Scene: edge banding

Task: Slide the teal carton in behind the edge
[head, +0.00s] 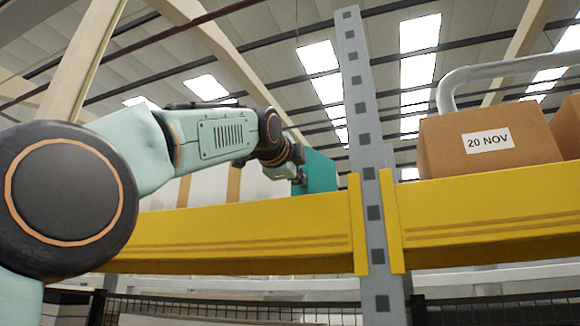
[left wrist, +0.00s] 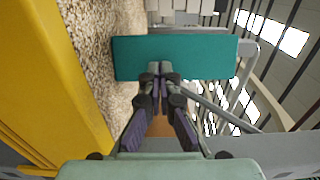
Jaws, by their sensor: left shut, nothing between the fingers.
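The teal carton (head: 321,172) stands on the shelf behind the yellow beam (head: 250,232), just left of the grey upright. In the left wrist view the carton (left wrist: 190,48) lies across the upper middle, with its near face toward me. My left gripper (head: 298,178) is shut and empty at the carton's left side. In the left wrist view its fingertips (left wrist: 160,68) overlap the lower edge of that face; they look touching or very close. The beam (left wrist: 50,80) runs along the left there, with bare board between it and the carton's end. My right gripper is not in view.
The grey perforated upright (head: 362,120) rises right of the carton. A brown box (head: 487,140) labelled "20 NOV" sits on the right bay beyond it. Pale boxes (head: 210,186) stand behind the arm on the left. Speckled shelf board (left wrist: 105,18) shows beside the beam.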

